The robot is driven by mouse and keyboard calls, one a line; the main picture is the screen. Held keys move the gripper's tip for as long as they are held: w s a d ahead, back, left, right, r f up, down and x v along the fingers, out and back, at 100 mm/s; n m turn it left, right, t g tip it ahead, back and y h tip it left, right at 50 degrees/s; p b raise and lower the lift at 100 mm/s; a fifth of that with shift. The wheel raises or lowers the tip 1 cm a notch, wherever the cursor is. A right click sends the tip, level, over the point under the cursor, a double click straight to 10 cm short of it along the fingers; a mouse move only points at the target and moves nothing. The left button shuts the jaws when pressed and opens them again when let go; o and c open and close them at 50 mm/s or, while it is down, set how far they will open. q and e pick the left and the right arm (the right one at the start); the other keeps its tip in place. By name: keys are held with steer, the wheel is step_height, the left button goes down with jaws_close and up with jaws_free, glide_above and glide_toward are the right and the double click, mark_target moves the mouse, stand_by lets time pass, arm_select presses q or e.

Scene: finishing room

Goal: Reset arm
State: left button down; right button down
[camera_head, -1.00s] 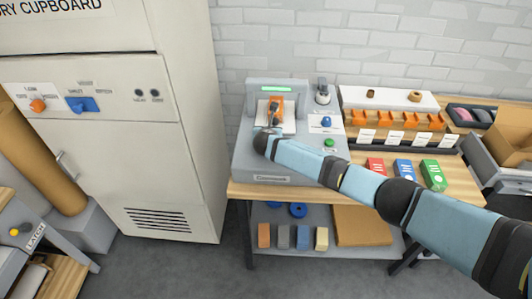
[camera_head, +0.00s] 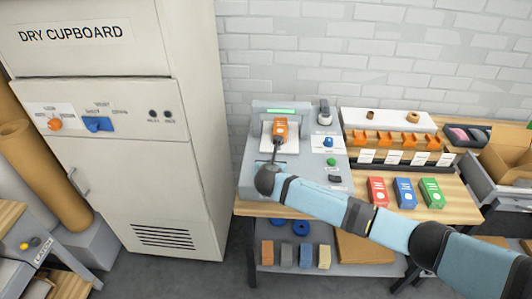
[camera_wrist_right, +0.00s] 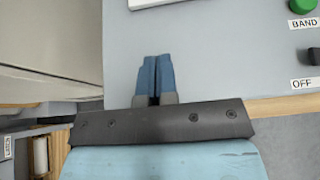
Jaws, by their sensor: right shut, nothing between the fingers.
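My right arm reaches in from the lower right in the head view. Its gripper (camera_head: 274,160) is over the front of the grey machine (camera_head: 252,180) on the bench, just in front of the white plate (camera_head: 267,142) with an orange box (camera_head: 280,130). In the right wrist view the gripper fingers (camera_wrist_right: 154,78) are blue, side by side and closed, with nothing between them. They hang over a bare grey part of the machine (camera_wrist_right: 220,60). My left gripper is not in view.
A dry cupboard (camera_head: 150,160) stands left of the bench. Red (camera_head: 377,190), blue (camera_head: 404,193) and green (camera_head: 432,193) boxes lie on the bench right of the machine. Behind them is a rack with orange holders (camera_head: 411,140). A lower shelf (camera_head: 335,268) holds blocks and blue rings.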

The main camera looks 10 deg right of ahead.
steer(key=shift+s+f, duration=0.2)
steer(key=s+a+f+m+g+y, duration=0.1)
steer(key=s+a+f+m+y, duration=0.2)
steer(key=s+f+m, duration=0.45)
steer(key=s+a+f+m+g+y, duration=0.1)
steer(key=s+a+f+m+y, duration=0.2)
steer(key=s, duration=0.8)
steer(key=s+d+m, duration=0.5)
steer(key=s+m, duration=0.4)
steer(key=s, duration=0.1)
steer(key=s+d+r+m+t, duration=0.1)
steer(key=s+d+m, duration=0.4)
steer(key=s+m, duration=0.5)
steer(key=shift+s+y+p, duration=0.3)
steer(key=shift+s+p, duration=0.15)
steer(key=shift+s, duration=0.2)
